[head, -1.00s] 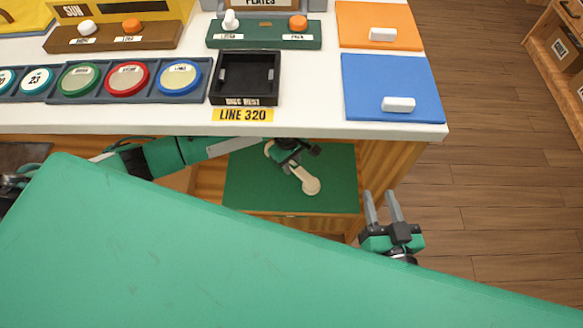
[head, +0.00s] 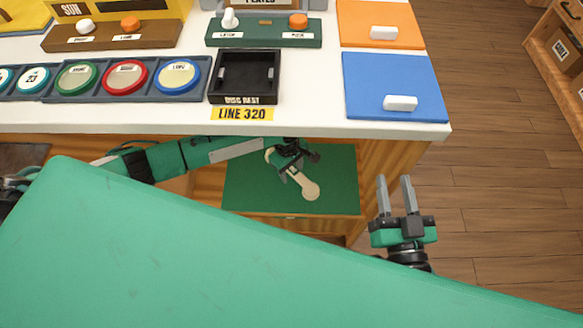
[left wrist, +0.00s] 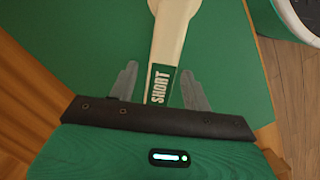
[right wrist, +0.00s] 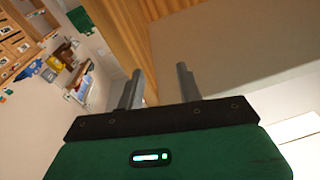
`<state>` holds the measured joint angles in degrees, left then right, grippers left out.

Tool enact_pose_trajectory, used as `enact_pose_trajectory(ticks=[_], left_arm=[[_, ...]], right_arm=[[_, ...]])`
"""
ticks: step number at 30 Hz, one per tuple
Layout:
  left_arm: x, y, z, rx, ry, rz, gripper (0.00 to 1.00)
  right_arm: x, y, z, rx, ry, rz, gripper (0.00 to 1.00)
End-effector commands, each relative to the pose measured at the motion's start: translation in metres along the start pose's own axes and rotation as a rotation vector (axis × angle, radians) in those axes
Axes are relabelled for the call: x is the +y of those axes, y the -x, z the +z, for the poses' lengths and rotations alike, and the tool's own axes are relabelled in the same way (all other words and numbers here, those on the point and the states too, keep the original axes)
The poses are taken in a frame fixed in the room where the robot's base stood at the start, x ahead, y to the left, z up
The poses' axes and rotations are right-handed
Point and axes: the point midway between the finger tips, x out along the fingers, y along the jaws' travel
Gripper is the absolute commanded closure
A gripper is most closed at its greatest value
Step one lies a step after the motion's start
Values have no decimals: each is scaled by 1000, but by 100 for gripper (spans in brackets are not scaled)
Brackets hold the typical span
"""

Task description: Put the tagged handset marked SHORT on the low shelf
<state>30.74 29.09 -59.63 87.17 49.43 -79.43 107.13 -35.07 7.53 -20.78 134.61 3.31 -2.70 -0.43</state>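The cream handset (head: 310,190) lies on the green-topped low shelf (head: 245,190) under the counter. In the left wrist view its handle (left wrist: 170,30) carries a green tag marked SHORT (left wrist: 159,86). My left gripper (head: 291,174) is at the handset, reaching in under the counter. Its fingers (left wrist: 158,85) stand apart on either side of the tagged handle, with a gap showing on the left side. My right gripper (head: 394,182) is open and empty, to the right of the shelf. It also shows open in the right wrist view (right wrist: 158,83).
The white counter edge (head: 330,130) overhangs the shelf. On the counter are an empty black cradle (head: 245,72), a LINE 320 label (head: 243,114), coloured dials (head: 125,77) and a blue pad (head: 388,80). Open wooden floor (head: 490,170) lies to the right.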

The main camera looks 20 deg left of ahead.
Motion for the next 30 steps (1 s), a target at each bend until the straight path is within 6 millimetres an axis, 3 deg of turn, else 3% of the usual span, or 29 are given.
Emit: enact_pose_trajectory(ticks=[12,24,30], left_arm=[[0,8,1,0,-1,2,51],[0,56,1,-1,-1,1,51],[0,73,1,-1,-1,0,51]], right_arm=[[1,-2,-5,16,3,0,64],[-19,39,72,-407,-57,-16,64],[-9,40,73,-483,-37,2,64]])
